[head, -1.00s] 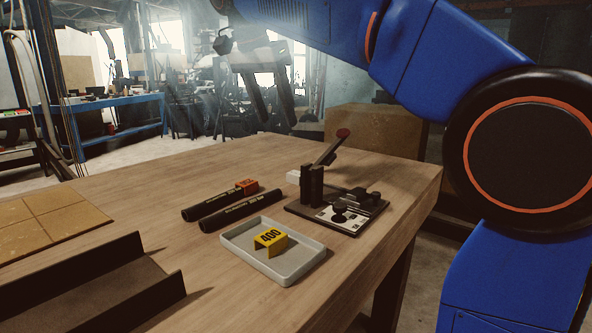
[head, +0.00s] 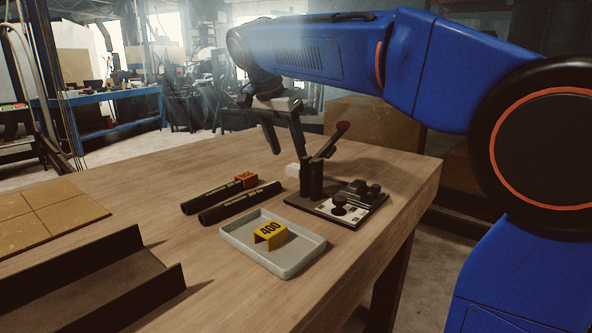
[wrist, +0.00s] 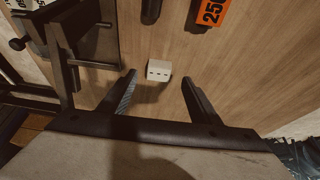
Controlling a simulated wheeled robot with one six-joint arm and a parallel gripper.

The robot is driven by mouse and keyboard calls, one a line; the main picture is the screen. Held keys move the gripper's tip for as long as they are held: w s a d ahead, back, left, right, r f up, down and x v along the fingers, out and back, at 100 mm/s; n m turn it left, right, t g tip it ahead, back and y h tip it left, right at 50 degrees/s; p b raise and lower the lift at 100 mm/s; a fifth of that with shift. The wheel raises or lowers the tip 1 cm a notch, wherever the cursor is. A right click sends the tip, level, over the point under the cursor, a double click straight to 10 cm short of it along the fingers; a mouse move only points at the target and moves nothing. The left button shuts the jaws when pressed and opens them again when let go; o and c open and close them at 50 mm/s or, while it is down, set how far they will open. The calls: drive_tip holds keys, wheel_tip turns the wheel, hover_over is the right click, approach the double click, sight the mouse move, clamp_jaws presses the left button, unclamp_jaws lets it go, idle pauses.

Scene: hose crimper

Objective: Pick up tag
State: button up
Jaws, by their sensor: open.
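A yellow tag (head: 270,234) marked 400 sits in a light grey tray (head: 303,262) on the table. An orange tag (head: 246,179) sits on the far black hose; it shows at the top of the wrist view (wrist: 211,12), marked 25 with the rest cut off. A small white block (head: 292,170) lies on the table behind the crimper; in the wrist view the block (wrist: 159,68) shows just beyond and between the fingertips. My gripper (head: 287,148) is open and empty, pointing down above the table near the block and apart from both tags.
A crimper (head: 365,203) with an upright lever (head: 333,140) stands close right of my gripper. Two black hoses (head: 240,203) lie left of it. A dark channel (head: 85,290) and a tan tiled mat (head: 45,217) are at left.

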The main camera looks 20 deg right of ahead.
sight(294, 167)
drive_tip(key=shift+x, duration=2.55)
drive_tip(key=c, duration=1.1)
